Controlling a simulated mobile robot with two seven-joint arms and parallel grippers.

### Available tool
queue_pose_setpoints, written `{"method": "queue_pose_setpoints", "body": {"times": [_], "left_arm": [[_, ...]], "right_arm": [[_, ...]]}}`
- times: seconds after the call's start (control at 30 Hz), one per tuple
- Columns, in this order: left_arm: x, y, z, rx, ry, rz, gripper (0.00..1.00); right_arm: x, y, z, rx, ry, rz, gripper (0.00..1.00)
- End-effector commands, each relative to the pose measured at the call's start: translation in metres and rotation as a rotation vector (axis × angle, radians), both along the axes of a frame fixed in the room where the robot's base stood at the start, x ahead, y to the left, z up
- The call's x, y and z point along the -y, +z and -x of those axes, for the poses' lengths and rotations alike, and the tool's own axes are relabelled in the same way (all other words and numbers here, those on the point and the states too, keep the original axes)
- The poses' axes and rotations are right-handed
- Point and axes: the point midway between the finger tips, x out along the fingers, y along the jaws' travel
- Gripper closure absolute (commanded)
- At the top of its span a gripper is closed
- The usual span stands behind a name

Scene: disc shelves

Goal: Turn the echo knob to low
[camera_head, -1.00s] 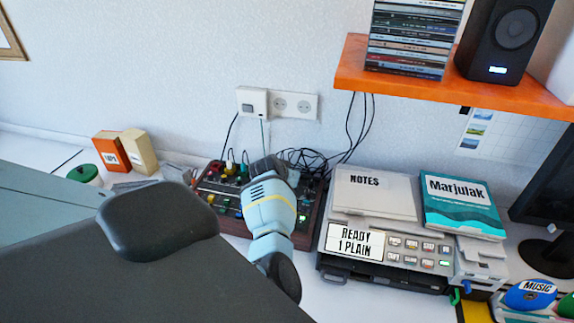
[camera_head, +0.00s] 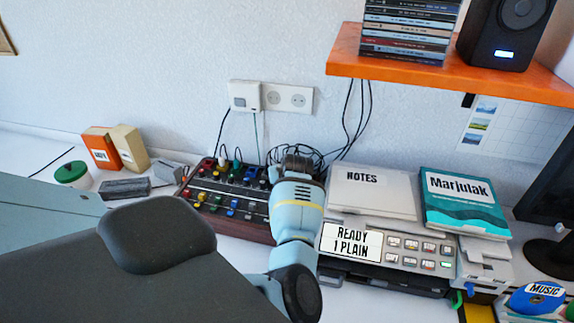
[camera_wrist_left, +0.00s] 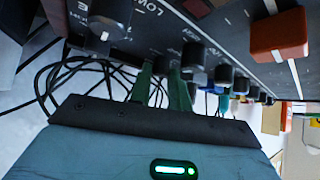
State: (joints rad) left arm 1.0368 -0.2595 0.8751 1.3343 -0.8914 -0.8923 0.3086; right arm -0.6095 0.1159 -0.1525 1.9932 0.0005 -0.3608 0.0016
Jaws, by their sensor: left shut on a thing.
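The mixer (camera_head: 225,207) is a dark box with wooden sides and several coloured knobs and sliders, on the desk under the wall sockets. My left gripper (camera_wrist_left: 163,75) is at the mixer's back right part; my pale blue wrist hides its fingers in the head view. In the left wrist view its two green fingers are close together on a small dark knob (camera_wrist_left: 161,64), mostly hidden between them. A larger black knob (camera_wrist_left: 110,18) with a white mark sits beside the printed word LOW. I cannot read which knob is labelled echo. My right gripper is not in view.
Black cables (camera_head: 290,152) lie behind the mixer. A printer-like machine (camera_head: 385,250) bearing notes and a book stands close to the right. An orange shelf (camera_head: 400,70) overhangs at the upper right. Small boxes (camera_head: 128,147) and a green-lidded jar (camera_head: 72,174) are at the left.

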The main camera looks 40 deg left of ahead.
Motion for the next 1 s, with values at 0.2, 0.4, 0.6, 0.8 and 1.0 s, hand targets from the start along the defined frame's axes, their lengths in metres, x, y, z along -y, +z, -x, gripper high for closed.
{"method": "queue_pose_setpoints", "body": {"times": [0.2, 0.4, 0.6, 0.8, 1.0], "left_arm": [[0.0014, -0.0029, 0.0008, -0.006, 0.016, 0.005, 1.00], [0.0014, -0.0028, 0.0010, -0.006, 0.016, 0.005, 1.00], [0.0013, -0.0028, 0.0009, -0.006, 0.016, 0.005, 0.72], [0.0008, -0.0013, 0.0004, -0.003, 0.016, 0.004, 0.72], [0.0001, 0.0016, 0.0005, -0.002, 0.016, 0.002, 0.72]], "right_arm": [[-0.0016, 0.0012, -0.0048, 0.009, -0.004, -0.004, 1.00], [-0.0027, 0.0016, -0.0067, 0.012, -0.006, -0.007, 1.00], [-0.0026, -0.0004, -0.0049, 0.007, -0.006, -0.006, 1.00], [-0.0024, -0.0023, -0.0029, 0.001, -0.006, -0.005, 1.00], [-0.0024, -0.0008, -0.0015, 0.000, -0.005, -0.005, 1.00]]}}
